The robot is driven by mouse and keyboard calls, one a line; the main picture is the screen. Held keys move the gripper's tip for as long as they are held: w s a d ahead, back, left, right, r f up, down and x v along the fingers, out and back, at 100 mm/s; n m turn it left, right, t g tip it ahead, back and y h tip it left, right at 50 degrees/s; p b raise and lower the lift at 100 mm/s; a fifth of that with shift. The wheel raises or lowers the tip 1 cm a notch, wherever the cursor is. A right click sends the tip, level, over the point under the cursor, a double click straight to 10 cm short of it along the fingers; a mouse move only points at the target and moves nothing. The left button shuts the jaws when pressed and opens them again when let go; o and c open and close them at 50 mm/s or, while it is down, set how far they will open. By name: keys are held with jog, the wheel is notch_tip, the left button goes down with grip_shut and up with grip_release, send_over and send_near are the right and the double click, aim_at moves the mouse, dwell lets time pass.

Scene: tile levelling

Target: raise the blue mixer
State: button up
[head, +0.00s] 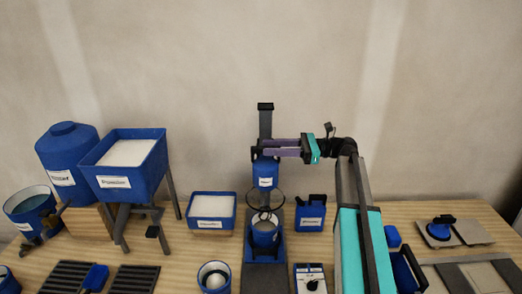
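The blue mixer (265,174) is a small labelled blue body on a dark upright column (265,122). Its ring-shaped wire paddle (265,198) hangs below it, at the mouth of a blue bucket (264,236) on the stand's base. The paddle's lower end overlaps the bucket's opening, and I cannot tell how deep it reaches. My gripper (262,154) comes in from the right, at the top of the mixer and in front of the column. Its fingertips are small and dark against the mixer, so I cannot tell whether they grip it.
A labelled blue tub of white material (212,209) stands left of the mixer stand. A blue box (310,216) stands close on its right. A switch box (310,281) and a small blue cup (213,277) are in front. A large hopper (131,177) stands at left.

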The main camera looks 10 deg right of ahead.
jog(key=s+d+b, duration=0.1)
jog(key=d, duration=0.6)
jog(key=shift+s+d, duration=0.25)
dwell(0.3)
